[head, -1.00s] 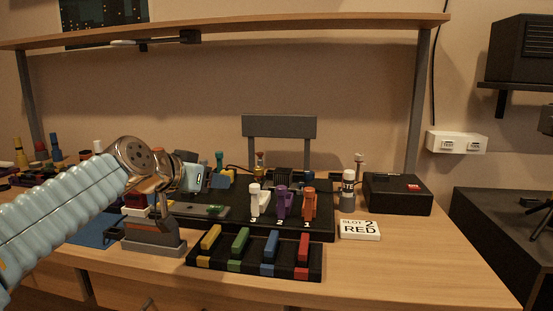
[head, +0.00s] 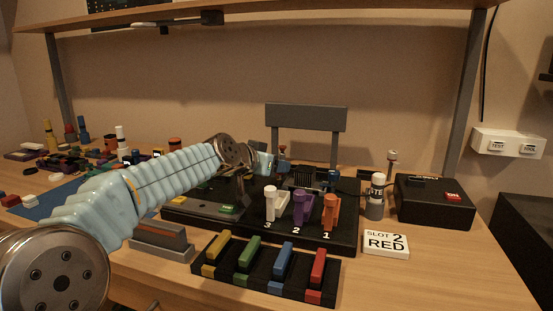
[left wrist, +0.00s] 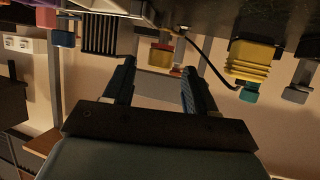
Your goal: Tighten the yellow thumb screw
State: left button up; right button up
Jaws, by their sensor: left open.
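My left gripper (left wrist: 159,67) is open in the left wrist view, its two dark fingers apart. In the head view its arm reaches over the black board (head: 345,240), and the wrist hides most of the gripper. In the left wrist view, which looks upside down, a yellow piece with a red end (left wrist: 160,53) shows beyond the gap between the fingertips. A larger ribbed yellow part with a teal end (left wrist: 252,60) is to the right. I cannot tell for certain which is the yellow thumb screw. Nothing is visibly held.
White, purple (head: 302,208) and orange levers stand on the board. A row of coloured blocks (head: 283,258) lies in front. A "SLOT 2 RED" card (head: 386,244), a bottle (head: 375,197) and a black box (head: 434,203) are to the right. A black cable (left wrist: 208,65) hangs near the fingers.

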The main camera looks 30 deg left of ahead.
pick_arm(q)
jog(key=shift+x, duration=1.1)
